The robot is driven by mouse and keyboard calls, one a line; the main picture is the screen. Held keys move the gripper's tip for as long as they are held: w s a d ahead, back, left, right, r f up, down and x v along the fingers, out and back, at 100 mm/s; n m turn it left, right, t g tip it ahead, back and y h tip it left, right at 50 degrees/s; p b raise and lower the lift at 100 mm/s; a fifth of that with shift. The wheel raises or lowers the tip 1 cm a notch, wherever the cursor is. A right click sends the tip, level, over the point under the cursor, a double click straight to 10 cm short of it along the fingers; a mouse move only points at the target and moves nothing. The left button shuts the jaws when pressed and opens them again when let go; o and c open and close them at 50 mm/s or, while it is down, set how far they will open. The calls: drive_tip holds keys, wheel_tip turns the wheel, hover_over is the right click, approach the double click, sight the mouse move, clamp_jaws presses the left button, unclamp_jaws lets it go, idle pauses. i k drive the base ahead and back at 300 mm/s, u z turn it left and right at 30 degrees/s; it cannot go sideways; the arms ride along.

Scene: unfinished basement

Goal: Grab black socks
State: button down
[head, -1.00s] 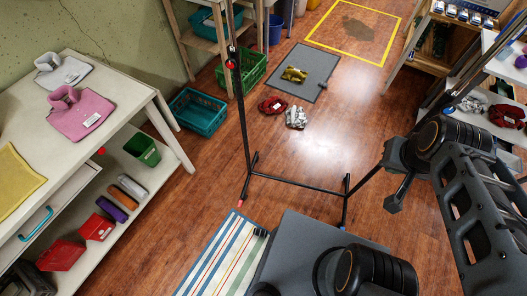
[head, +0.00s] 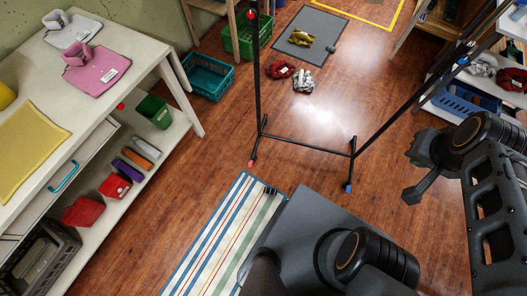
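I cannot make out any black socks in the head view. A grey-and-white cloth bundle (head: 303,80) and a dark red bundle (head: 280,69) lie on the wood floor beyond the black rack. An olive-yellow bundle (head: 300,38) lies on a grey mat (head: 322,53). More bundles, one whitish (head: 482,68) and one red (head: 513,79), sit on a shelf at the right. My gripper (head: 418,190) is at the right, over the floor and apart from all the bundles. I see nothing in it, and its finger opening is not clear.
A black metal rack (head: 305,146) stands ahead. A white table with a lower shelf (head: 130,82) is at the left, holding folded clothes and boxes. Teal (head: 208,77) and green (head: 240,42) crates stand behind. A striped rug (head: 225,235) lies in front. Floor right of the rack is clear.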

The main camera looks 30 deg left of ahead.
sight(268, 190)
drive_tip(key=u, duration=0.05)
drive_tip(key=k, duration=0.85)
drive_tip(key=u, duration=2.5)
drive_tip(key=i, duration=2)
drive_tip(key=z, duration=3.8)
